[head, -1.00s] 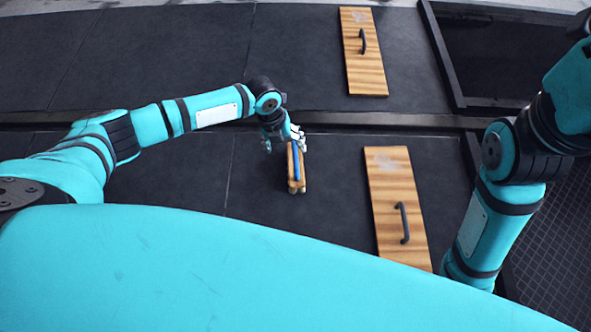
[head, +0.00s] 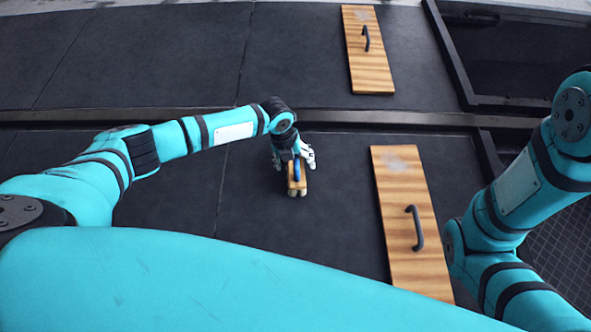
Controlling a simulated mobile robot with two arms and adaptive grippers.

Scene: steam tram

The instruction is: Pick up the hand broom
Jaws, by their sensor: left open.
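The hand broom (head: 297,185) is a small wooden block with a blue handle on top and pale bristles below. It stands on the dark floor near the middle of the head view. My left gripper (head: 293,162) is over its far end, with its fingers open and spread to either side of the blue handle. The far part of the handle is partly hidden by the gripper. I cannot tell whether the fingers touch it. My right arm is at the right edge, and its gripper is out of view.
A wooden board with a black handle (head: 410,215) lies right of the broom. A similar board (head: 367,50) lies farther back. A dark raised rail (head: 370,117) crosses the floor behind the broom. A recessed opening (head: 515,55) is at the upper right. The floor left of the broom is clear.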

